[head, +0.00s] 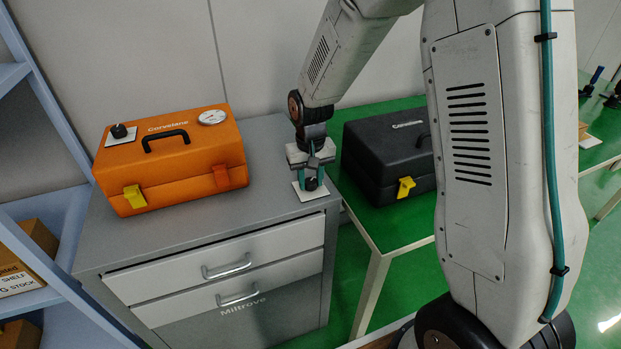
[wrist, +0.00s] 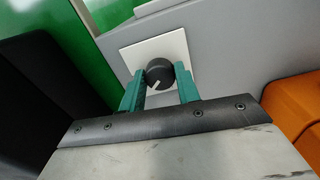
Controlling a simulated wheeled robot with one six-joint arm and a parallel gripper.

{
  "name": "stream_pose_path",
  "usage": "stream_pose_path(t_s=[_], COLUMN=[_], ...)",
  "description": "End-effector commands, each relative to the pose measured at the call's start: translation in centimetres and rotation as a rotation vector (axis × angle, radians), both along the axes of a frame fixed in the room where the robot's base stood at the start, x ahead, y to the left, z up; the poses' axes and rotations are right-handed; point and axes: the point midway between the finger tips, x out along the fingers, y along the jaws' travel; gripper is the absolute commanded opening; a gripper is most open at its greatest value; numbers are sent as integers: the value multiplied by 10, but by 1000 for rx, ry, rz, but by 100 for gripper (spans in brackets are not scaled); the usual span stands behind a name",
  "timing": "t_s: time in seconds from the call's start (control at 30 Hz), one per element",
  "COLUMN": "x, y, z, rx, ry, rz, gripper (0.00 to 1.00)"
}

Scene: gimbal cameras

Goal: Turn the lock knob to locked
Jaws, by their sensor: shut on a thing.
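A dark round knob (wrist: 159,74) with a light pointer line sits on a square white plate (wrist: 168,48). The plate (head: 311,191) lies on the grey cabinet top near its right front corner in the head view, and the knob (head: 311,184) shows low between my fingers. My gripper (head: 313,177) points down over it, and in the wrist view its green fingers (wrist: 160,84) are shut on the knob, one on each side. The pointer line slants toward the lower left in the wrist view. No lock markings are readable.
An orange case (head: 185,160) with another dark knob (head: 119,130) and a gauge stands left on the grey cabinet (head: 250,225). A black case (head: 385,165) sits on a green table right of my gripper. Blue shelving (head: 60,215) stands far left.

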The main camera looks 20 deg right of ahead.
Motion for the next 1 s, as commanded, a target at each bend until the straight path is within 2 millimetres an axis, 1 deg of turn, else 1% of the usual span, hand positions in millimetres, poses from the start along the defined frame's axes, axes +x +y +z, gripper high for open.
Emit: stream_pose_path(t_s=[0.6, 0.8, 1.0], x=[2, 2, 2], y=[1, 1, 1], z=[1, 1, 2], rx=[0, -1, 0], ry=[-5, -6, -6], rz=[574, 718, 818], gripper=[9, 9, 9])
